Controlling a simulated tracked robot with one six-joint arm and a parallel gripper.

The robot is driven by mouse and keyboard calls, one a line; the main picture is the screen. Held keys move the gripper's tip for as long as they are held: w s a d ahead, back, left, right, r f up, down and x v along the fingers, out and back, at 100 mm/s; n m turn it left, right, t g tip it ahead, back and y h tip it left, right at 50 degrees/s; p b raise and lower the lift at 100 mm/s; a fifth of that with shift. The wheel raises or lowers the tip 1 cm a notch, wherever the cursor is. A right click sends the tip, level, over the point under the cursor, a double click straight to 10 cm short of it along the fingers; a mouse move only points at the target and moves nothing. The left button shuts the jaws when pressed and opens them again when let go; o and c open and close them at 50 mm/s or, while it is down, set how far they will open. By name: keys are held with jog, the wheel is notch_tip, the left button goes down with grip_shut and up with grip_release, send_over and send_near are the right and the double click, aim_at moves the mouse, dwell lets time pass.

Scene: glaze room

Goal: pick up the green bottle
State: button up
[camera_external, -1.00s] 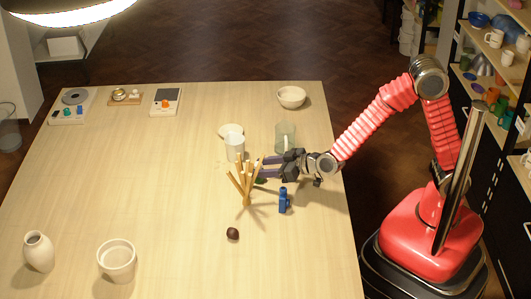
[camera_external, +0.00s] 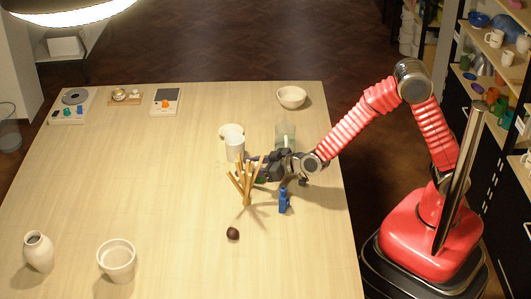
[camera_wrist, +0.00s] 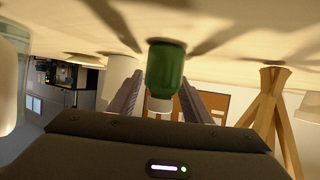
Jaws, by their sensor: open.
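The green bottle (camera_wrist: 166,68) shows in the wrist view with its pale cap pointing down in the picture, its base against the tabletop at the top. It sits between the two fingers of my gripper (camera_wrist: 160,94); the fingers are apart, and I cannot tell whether either touches it. In the external view my gripper (camera_external: 256,166) is low over the table, behind the wooden sticks. There the bottle is almost wholly hidden by the sticks and the gripper, with only a trace of green showing.
A wooden stick stand (camera_external: 242,182) is close in front of my gripper. A blue bottle-like object (camera_external: 283,203) stands near my wrist. A white cup (camera_external: 235,149) and a clear glass (camera_external: 286,132) are just behind. A dark lump (camera_external: 233,233) lies nearer. The table's left middle is clear.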

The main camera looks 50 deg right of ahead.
jog(key=shift+c, duration=0.2)
dwell(0.3)
jog(key=c, duration=1)
